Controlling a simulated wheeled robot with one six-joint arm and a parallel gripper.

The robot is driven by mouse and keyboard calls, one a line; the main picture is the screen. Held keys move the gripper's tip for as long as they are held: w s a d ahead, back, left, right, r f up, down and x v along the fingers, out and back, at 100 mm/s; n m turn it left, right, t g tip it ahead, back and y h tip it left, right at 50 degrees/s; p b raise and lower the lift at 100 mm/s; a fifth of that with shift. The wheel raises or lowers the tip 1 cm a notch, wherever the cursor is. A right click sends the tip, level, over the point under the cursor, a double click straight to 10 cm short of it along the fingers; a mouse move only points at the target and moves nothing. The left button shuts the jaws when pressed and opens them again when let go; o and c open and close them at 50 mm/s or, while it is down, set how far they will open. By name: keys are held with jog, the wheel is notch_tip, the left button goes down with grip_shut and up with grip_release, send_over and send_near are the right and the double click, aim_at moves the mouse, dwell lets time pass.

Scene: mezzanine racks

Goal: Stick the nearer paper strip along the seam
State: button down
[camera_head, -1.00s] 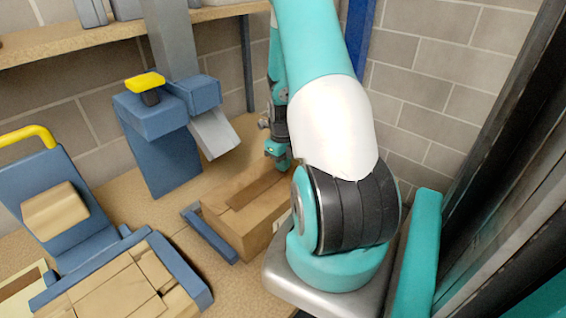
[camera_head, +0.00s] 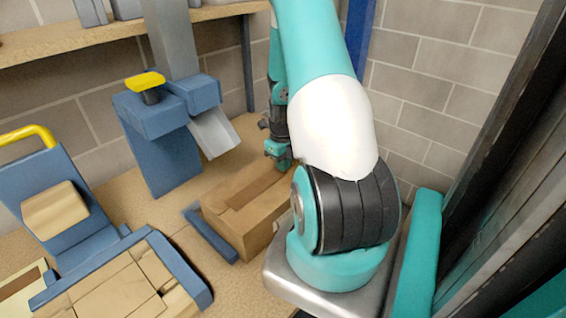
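A brown carton (camera_head: 250,233) lies on the bench in front of my arm. A darker brown band (camera_head: 252,191) runs lengthwise along its top; I cannot tell whether this is a paper strip or the seam itself. My gripper (camera_head: 277,156) is small in the view, just above the far end of the carton. Its fingers are too small to show whether they are open, shut or holding something, and my own arm hides its right side. A blue dispenser (camera_head: 165,160) with a yellow knob and a sloping grey chute (camera_head: 213,133) stands behind the carton, left of my gripper.
A blue bar (camera_head: 210,236) lies along the carton's left side. A blue tray (camera_head: 200,288) holds flat brown pieces at lower left, beside a blue stand (camera_head: 75,228) with a yellow handle. A wooden shelf (camera_head: 60,43) crosses above. Bare bench shows between dispenser and tray.

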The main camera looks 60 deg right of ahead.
jog(key=shift+f, duration=0.2)
dwell(0.6)
jog(key=c, duration=0.9)
grip_release()
jog(key=shift+c, duration=0.2)
jog(key=shift+r+p, duration=2.55)
jog(key=shift+r, duration=1)
